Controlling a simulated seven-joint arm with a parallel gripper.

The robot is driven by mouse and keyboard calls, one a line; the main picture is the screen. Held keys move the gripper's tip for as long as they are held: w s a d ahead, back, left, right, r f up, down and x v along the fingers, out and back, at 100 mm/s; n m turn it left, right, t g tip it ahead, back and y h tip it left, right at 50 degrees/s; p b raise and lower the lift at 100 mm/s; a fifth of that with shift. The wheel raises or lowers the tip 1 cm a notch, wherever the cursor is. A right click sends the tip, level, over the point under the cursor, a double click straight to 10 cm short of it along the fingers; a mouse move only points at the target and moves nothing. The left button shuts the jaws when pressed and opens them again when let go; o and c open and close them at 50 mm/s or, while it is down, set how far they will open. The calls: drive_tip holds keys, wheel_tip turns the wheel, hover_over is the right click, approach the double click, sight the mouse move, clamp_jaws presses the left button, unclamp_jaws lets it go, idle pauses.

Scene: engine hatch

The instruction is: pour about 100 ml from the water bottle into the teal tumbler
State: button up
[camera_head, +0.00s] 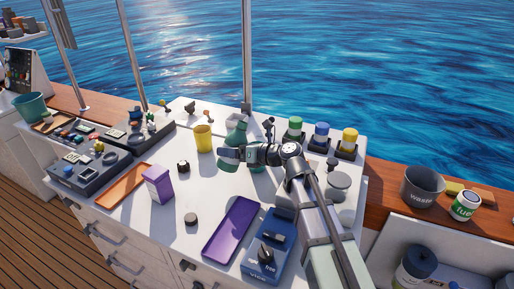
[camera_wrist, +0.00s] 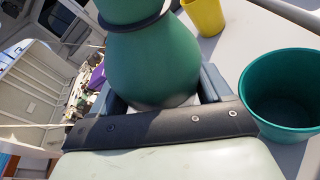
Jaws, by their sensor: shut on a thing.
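The water bottle (camera_wrist: 150,60) is green with a dark ring round its narrow part. My gripper (camera_wrist: 160,92) is shut on its wide body in the wrist view. In the head view the bottle (camera_head: 237,131) shows above my gripper (camera_head: 228,156), over the white worktop. The teal tumbler (camera_wrist: 284,92) stands open at the right of the wrist view, beside the bottle and apart from it. I cannot make out any water in it. In the head view my gripper covers much of this spot; a teal patch shows just below it, and I cannot tell whether it is tumbler or bottle.
A yellow cup (camera_head: 203,138) stands left of my gripper. A purple box (camera_head: 158,184), an orange tray (camera_head: 121,189) and a purple tray (camera_head: 231,229) lie nearer the front. Several coloured-lid jars stand behind right. A grey waste bin (camera_head: 422,187) is far right.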

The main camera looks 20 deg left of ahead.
sight(227, 140)
drive_tip(key=shift+w+d+r+m+g+y, duration=0.1)
drive_tip(key=shift+w+m+g+y, duration=0.15)
drive_tip(key=shift+m, duration=0.35)
drive_tip(key=shift+s+r+m+y, duration=0.3)
drive_tip(key=shift+r+m+y, duration=0.35)
drive_tip(key=shift+m, duration=0.25)
drive_tip(key=shift+s+a+f+m, duration=0.15)
drive_tip(key=shift+f+m, duration=0.15)
drive_tip(key=shift+f, duration=0.2)
drive_tip(key=shift+s+a+f+m, duration=0.15)
drive_tip(key=shift+f+m, duration=0.15)
drive_tip(key=shift+f, duration=0.15)
drive_tip(key=shift+s+a+r+m+y, duration=0.1)
drive_tip(key=shift+s+r+m+y, duration=0.25)
drive_tip(key=shift+m+y, duration=0.3)
drive_tip(key=shift+s+r+m+y, duration=0.1)
drive_tip(key=shift+r+m+y, duration=0.25)
drive_tip(key=shift+r+m, duration=0.5)
drive_tip(key=shift+w+m+y, duration=0.4)
drive_tip(key=shift+w+m, duration=0.05)
drive_tip(key=shift+m, duration=0.55)
drive_tip(key=shift+r+m+y, duration=0.4)
drive_tip(key=shift+r+m, duration=0.35)
drive_tip(key=shift+m, duration=0.35)
drive_tip(key=shift+r, duration=0.1)
